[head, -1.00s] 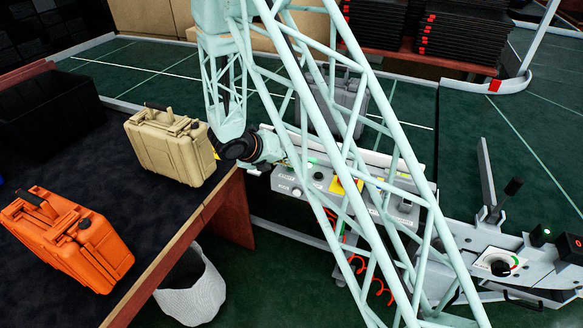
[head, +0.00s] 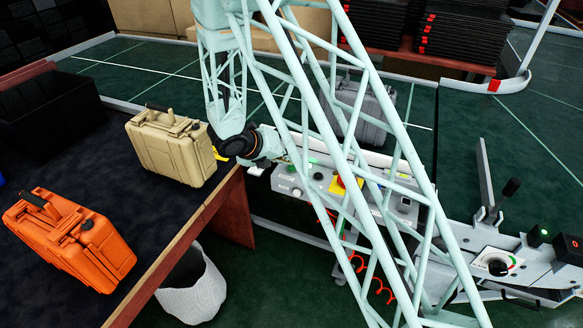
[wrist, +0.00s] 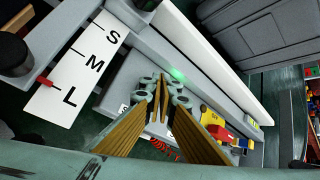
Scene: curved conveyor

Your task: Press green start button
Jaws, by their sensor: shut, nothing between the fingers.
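The green start button (wrist: 178,75) glows just beyond my fingertips in the wrist view. In the head view a green-lit button (head: 313,161) shows on the grey control box (head: 288,181), partly behind my arm's lattice. My gripper (wrist: 162,92) is shut and empty, and it points toward the panel. Its fingertips appear close to the green button, slightly below it in the wrist picture; I cannot tell whether they touch. The fingers cover part of the panel. In the head view the gripper itself is small and hard to make out.
A yellow-and-red stop button (wrist: 210,116) sits right of my fingers. An S-M-L scale plate (wrist: 78,65) is at left. A grey case (head: 365,112) stands behind the panel. A beige case (head: 170,150) and an orange case (head: 70,240) rest on the left table.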

